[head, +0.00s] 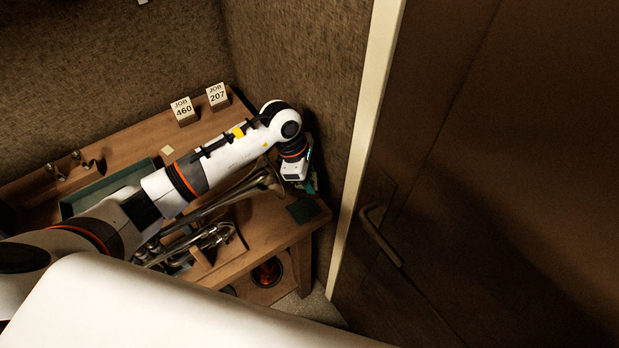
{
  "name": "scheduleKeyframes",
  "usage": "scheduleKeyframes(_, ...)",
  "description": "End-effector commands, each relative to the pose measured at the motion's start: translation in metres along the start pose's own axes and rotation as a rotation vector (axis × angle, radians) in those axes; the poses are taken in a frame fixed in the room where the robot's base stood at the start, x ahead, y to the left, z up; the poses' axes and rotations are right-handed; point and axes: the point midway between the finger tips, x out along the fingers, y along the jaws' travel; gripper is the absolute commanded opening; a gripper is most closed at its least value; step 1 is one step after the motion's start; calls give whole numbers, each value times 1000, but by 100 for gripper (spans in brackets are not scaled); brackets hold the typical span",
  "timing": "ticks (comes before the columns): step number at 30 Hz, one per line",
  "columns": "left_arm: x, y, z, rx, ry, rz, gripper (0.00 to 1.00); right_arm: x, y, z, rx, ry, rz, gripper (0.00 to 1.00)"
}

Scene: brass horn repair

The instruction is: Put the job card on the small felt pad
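Two job cards stand at the back of the wooden bench, one reading JOB 460 (183,110) and one reading JOB 207 (217,96). A small dark green pad (303,210), which looks like the felt pad, lies flat near the bench's right end. My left arm reaches across the bench from the left. My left gripper (312,186) points down just above and behind the green pad. Its fingers are mostly hidden by the wrist, so I cannot tell whether it is open or holds something. My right gripper is out of view.
A brass horn (215,238) lies on the bench, partly under my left arm. A green tray (85,201) and a small cream block (167,150) are behind the arm. A wall closes the bench's right side; a door with a handle (379,235) stands right of it.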

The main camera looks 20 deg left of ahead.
Motion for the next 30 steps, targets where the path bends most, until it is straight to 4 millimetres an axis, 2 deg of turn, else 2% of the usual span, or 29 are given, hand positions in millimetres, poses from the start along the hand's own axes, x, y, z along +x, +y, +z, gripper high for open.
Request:
scheduleKeyframes(7,-3,0,-1,0,0,0,24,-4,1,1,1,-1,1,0)
scheduleKeyframes(9,-8,-1,0,0,0,-2,24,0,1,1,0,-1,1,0)
scheduleKeyframes(14,-36,-1,1,2,-1,-7,24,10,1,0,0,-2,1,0)
scheduleKeyframes(21,-88,-1,1,1,-1,-6,24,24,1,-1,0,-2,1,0)
scheduleKeyframes(25,-108,-1,0,0,0,-3,24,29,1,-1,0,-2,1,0)
scheduleKeyframes(30,-120,0,0,1,-1,0,24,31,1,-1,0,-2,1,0)
